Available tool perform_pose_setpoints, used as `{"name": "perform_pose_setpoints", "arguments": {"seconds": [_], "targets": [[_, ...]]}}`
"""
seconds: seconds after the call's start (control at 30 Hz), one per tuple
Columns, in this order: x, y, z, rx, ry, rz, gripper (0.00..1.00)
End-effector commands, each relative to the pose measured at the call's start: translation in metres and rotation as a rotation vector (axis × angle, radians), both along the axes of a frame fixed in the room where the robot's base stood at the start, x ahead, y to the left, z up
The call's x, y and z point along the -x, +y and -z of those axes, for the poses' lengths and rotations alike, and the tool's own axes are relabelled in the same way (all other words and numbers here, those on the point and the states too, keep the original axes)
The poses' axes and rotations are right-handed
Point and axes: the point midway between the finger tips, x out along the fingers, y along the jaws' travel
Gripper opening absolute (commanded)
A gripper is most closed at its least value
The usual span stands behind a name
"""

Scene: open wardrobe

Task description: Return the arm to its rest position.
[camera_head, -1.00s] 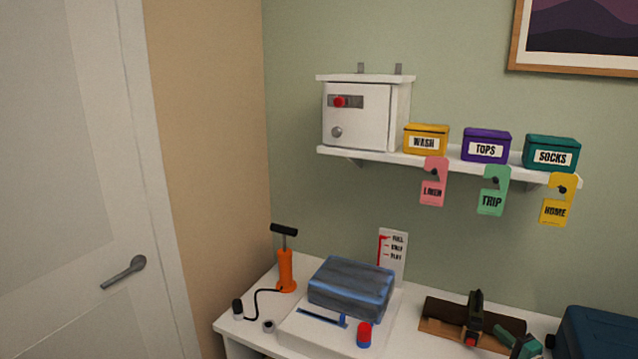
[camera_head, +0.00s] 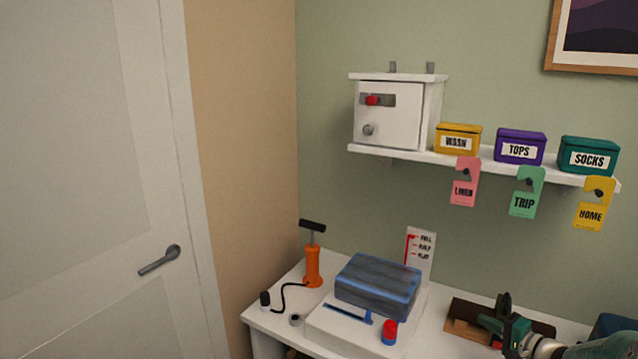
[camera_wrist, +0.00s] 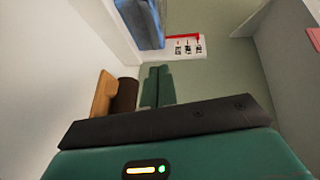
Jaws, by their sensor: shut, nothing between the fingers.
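My gripper (camera_head: 484,321) is at the lower right of the head view, above or in front of a brown tray (camera_head: 459,328) on the white desk. Its green fingers point left and are shut with nothing between them. My forearm enters from the right edge. In the wrist view the two green fingers (camera_wrist: 157,84) lie side by side, with a dark bar and my green housing with a lit indicator below. The wrist view appears turned on its side.
A blue-grey bundle (camera_head: 377,287) lies on a white base (camera_head: 345,338) beside a red-blue knob (camera_head: 389,332) and orange pump (camera_head: 313,267). A shelf (camera_head: 410,155) holds a cabinet (camera_head: 388,119) and labelled boxes; tags hang below. A teal case (camera_head: 612,326) is partly hidden by my arm.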

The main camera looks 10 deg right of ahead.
Motion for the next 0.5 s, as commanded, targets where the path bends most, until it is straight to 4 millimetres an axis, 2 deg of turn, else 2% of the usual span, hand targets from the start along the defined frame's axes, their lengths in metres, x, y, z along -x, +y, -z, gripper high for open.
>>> {"name": "perform_pose_setpoints", "arguments": {"seconds": [0.1,0.23,0.37,0.5], "targets": [[-0.012,0.053,-0.027,0.060,0.068,-0.124,0.00],[-0.014,0.121,-0.056,0.147,0.165,-0.274,0.00],[-0.004,0.183,-0.081,0.245,0.262,-0.400,0.00],[0.016,0.243,-0.105,0.363,0.358,-0.511,0.00]]}}
